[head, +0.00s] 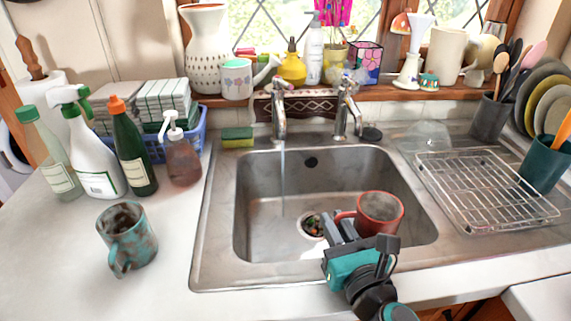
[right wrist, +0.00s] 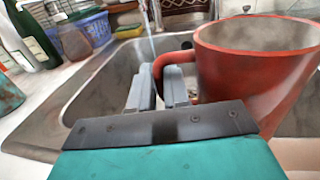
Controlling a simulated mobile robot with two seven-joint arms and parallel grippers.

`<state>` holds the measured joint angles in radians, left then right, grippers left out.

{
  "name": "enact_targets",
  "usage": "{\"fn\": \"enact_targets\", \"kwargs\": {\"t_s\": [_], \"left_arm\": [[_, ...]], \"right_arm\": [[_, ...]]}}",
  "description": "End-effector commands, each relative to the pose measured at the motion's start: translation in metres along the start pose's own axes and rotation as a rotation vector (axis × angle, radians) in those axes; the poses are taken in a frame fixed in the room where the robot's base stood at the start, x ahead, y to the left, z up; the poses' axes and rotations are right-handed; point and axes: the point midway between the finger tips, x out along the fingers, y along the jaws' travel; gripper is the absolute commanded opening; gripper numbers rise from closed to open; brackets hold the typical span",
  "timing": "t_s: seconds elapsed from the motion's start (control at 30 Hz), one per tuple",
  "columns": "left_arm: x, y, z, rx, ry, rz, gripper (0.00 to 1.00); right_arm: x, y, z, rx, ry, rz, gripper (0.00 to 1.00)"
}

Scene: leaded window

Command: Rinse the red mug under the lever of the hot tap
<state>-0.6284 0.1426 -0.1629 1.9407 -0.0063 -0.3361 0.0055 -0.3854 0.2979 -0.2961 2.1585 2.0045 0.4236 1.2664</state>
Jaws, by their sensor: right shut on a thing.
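The red mug (head: 379,214) is upright over the right front part of the sink basin (head: 262,215). My right gripper (head: 342,228) is shut on its handle, on the mug's left side. The right wrist view shows the mug (right wrist: 245,75) large at the right, with the fingers (right wrist: 162,88) at the handle. Two taps stand behind the basin: the left tap (head: 279,115) runs a thin stream of water (head: 283,175), and the right tap (head: 347,110) shows no stream. The mug is right of the stream, apart from it. Which tap is hot is unclear. My left gripper is not seen.
A stained teal mug (head: 127,237) stands on the left counter. Several bottles and a blue basket (head: 203,133) are behind it. A yellow-green sponge (head: 238,137) lies at the sink's back left. A wire rack (head: 485,190) is on the right. The basin's left half is clear.

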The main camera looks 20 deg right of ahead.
Motion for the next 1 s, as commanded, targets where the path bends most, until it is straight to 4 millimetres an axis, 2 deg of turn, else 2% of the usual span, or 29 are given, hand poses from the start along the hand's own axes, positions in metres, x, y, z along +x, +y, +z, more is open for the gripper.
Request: {"fn": "enact_targets", "kwargs": {"t_s": [0.03, 0.43, 1.0], "left_arm": [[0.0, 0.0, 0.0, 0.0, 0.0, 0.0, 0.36], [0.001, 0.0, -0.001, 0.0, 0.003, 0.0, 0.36], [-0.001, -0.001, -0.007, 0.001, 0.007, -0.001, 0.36]], "right_arm": [[-0.003, -0.003, -0.005, -0.001, 0.013, -0.005, 0.0], [-0.005, -0.007, -0.005, -0.002, 0.013, -0.006, 0.0], [0.003, 0.003, -0.005, 0.0, 0.01, -0.002, 0.0]]}}
